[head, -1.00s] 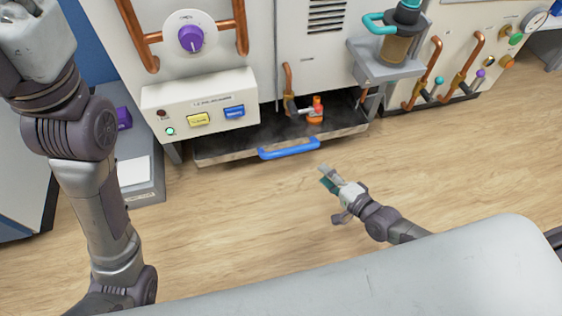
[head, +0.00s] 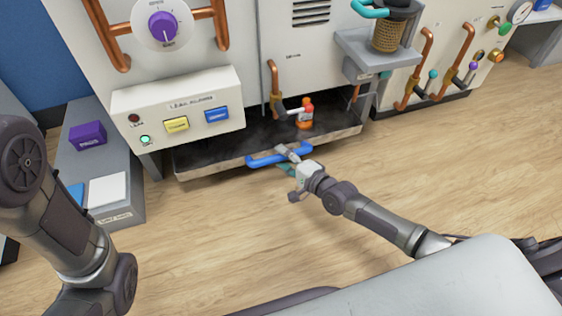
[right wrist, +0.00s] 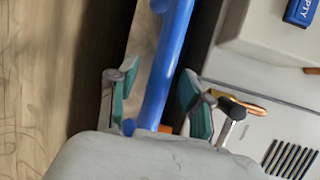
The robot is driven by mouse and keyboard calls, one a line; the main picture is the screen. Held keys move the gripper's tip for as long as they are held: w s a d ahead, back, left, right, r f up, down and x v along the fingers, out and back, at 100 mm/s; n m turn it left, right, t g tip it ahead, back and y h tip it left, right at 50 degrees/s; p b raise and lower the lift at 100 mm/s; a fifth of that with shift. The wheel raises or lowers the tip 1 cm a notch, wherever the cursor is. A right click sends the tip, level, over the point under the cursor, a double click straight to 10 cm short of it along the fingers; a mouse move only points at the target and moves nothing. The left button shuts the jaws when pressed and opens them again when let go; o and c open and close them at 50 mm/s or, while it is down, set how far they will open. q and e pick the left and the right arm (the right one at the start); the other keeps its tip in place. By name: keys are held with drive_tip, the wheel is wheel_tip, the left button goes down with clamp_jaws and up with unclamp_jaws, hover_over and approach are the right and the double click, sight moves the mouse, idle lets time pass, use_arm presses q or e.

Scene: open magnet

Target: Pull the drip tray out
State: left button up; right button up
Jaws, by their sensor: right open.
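The drip tray (head: 210,168) is a wide, shallow, dark-stained tray low under the machine. It has a blue bar handle (head: 263,159) on its front. My right gripper (head: 285,160) is at the handle's right half, with its fingers open. In the right wrist view the blue handle (right wrist: 166,70) runs between the two teal-padded fingers (right wrist: 158,103), with gaps visible on both sides. My left arm shows at the left of the head view, but its gripper is out of the picture.
An orange-red valve (head: 305,114) with a copper pipe stands above the tray. A control box (head: 190,118) with yellow and blue buttons overhangs the tray's left part. A grey step (head: 125,208) with a purple box (head: 88,135) is at left. The wooden floor in front is clear.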

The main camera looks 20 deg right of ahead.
drive_tip(key=shift+w+a+f, duration=0.1)
drive_tip(key=shift+w+a, duration=0.2)
drive_tip(key=shift+w, duration=0.3)
clamp_jaws()
